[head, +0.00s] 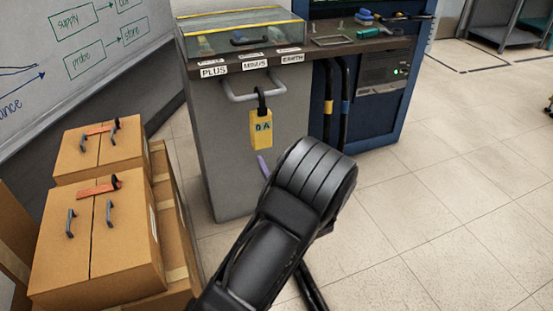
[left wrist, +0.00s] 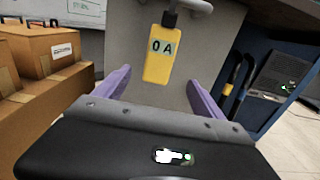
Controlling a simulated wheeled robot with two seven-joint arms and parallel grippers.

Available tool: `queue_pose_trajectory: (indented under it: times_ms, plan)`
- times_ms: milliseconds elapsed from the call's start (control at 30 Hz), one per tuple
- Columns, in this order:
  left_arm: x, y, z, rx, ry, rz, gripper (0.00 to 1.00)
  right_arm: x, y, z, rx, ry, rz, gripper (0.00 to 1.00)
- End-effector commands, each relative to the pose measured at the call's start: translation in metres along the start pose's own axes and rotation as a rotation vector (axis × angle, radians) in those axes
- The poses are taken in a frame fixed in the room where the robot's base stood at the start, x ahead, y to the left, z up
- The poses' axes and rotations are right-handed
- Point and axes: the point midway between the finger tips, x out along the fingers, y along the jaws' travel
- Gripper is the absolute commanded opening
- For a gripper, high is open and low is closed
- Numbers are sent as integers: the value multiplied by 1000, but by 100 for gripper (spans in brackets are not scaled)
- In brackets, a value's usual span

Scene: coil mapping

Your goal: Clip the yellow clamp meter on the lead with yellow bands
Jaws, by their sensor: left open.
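The yellow clamp meter (head: 261,131) hangs upright by its black jaw from the grey bar handle (head: 250,97) on the grey cabinet. Its display reads "0A". In the left wrist view the meter (left wrist: 157,56) is ahead, between the tips of my purple fingers. My left gripper (head: 263,164) is open and empty, just below the meter in the head view; my black arm hides most of it. The lead with yellow bands (head: 328,84) hangs right of the cabinet; its band also shows in the left wrist view (left wrist: 227,89). My right gripper is not in view.
A black lead with a blue band (head: 344,107) hangs beside the yellow-banded one, before a blue cabinet (head: 375,120). PLUS, MINUS and EARTH labels mark the bench edge (head: 245,65). Cardboard boxes (head: 120,245) stand at left.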

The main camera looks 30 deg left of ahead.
Motion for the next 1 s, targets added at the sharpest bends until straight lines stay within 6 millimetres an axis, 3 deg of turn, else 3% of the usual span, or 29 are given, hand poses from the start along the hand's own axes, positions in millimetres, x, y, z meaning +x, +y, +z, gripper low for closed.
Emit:
queue_pose_trajectory:
  times_ms: [367, 800, 1000]
  plan:
    - [23, 1, -3, -2, 1, 3, 80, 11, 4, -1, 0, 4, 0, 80]
    - [92, 2, -4, -2, 0, 4, 80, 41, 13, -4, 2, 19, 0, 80]
    - [122, 2, -3, -1, 1, 3, 80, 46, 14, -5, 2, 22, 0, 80]
